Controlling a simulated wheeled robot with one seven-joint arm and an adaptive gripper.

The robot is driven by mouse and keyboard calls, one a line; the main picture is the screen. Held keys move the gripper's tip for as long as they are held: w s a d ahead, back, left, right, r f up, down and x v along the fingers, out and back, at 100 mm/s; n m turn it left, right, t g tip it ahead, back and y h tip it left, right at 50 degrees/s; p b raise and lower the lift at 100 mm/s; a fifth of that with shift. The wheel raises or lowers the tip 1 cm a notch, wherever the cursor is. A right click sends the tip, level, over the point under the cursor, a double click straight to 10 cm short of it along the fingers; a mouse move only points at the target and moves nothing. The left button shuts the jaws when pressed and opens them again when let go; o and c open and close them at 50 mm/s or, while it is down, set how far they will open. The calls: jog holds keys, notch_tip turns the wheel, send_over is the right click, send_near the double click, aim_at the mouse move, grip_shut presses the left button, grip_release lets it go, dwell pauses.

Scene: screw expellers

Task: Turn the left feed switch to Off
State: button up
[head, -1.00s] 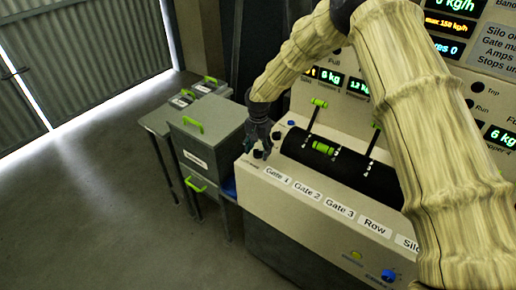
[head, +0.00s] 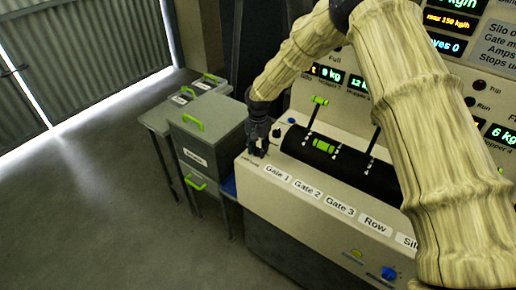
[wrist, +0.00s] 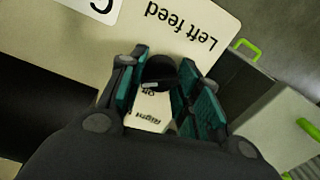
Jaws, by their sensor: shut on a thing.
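The left feed switch (wrist: 158,68) is a round black knob with a pale mark line, on the cream console panel beside the "Left feed" label (wrist: 190,32). My gripper (wrist: 161,80) has its teal-padded fingers on both sides of the knob and is shut on it. Small upside-down position words, "Off" and "Right", show between the fingers in the wrist view. In the head view my gripper (head: 257,148) reaches down to the left end of the console (head: 315,205), and its fingers hide most of the knob there.
Another dark knob (head: 277,133) and a blue button (head: 291,121) are close behind my gripper. Grey bins with green handles (head: 206,118) stand just left of the console. Open floor lies further left.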

aim_at(258, 148)
jog(key=n+b, duration=0.2)
jog(key=n, duration=0.4)
jog(key=n+b, duration=0.1)
jog(key=n, duration=0.4)
jog(key=shift+w, duration=0.1)
jog(key=shift+n, duration=0.3)
dwell(0.4)
jog(key=o, duration=1.1)
jog(key=shift+c, duration=0.2)
notch_tip(258, 148, up, 12)
